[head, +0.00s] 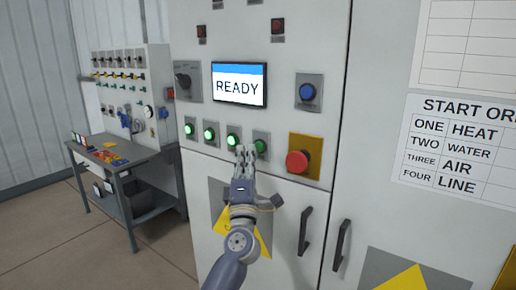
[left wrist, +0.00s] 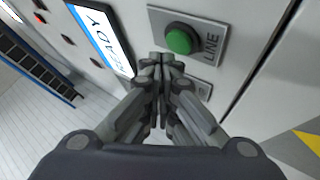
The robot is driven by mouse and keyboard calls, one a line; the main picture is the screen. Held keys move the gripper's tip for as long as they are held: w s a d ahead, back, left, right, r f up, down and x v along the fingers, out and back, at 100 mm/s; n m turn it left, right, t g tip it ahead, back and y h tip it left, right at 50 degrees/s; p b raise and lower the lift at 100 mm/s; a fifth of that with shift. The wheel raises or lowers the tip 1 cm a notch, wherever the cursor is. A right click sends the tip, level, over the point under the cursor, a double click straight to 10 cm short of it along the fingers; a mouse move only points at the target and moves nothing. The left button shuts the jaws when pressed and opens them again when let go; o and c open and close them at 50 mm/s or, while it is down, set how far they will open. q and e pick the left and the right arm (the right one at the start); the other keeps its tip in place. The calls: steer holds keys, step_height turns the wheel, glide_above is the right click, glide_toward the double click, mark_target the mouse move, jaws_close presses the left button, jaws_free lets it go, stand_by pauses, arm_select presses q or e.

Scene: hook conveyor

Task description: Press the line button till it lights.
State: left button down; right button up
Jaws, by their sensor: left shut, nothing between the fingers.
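The line button (left wrist: 182,40) is a green push button on a grey plate marked LINE in the left wrist view. In the head view it is the rightmost of the row of green buttons (head: 261,146), and it looks darker than the others, with no bright centre. My left gripper (head: 244,153) is shut and empty, just left of and slightly below this button in the head view. In the left wrist view its fingertips (left wrist: 168,60) are close beside the button plate; I cannot tell whether they touch the panel. My right gripper is not in view.
Three other green buttons with bright centres, including one (head: 209,134), sit to the left. A screen (head: 239,85) reads READY. A red mushroom button (head: 297,161) is close on the right, a blue button (head: 307,91) above. A start order sign (head: 455,145) lists line fourth.

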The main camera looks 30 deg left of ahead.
arm_select(q)
steer(key=shift+w, duration=0.2)
stand_by(0.5)
steer(key=shift+w, duration=0.25)
steer(key=shift+w+d, duration=0.1)
steer(key=shift+w, duration=0.3)
stand_by(0.6)
steer(key=shift+s, duration=0.1)
steer(key=shift+s+p, duration=0.6)
steer(key=shift+s, duration=0.15)
steer(key=s, duration=0.1)
steer(key=s+p, duration=0.1)
steer(key=s, duration=0.1)
steer(key=s+p, duration=0.1)
steer(key=s, duration=0.1)
steer(key=shift+a, duration=0.25)
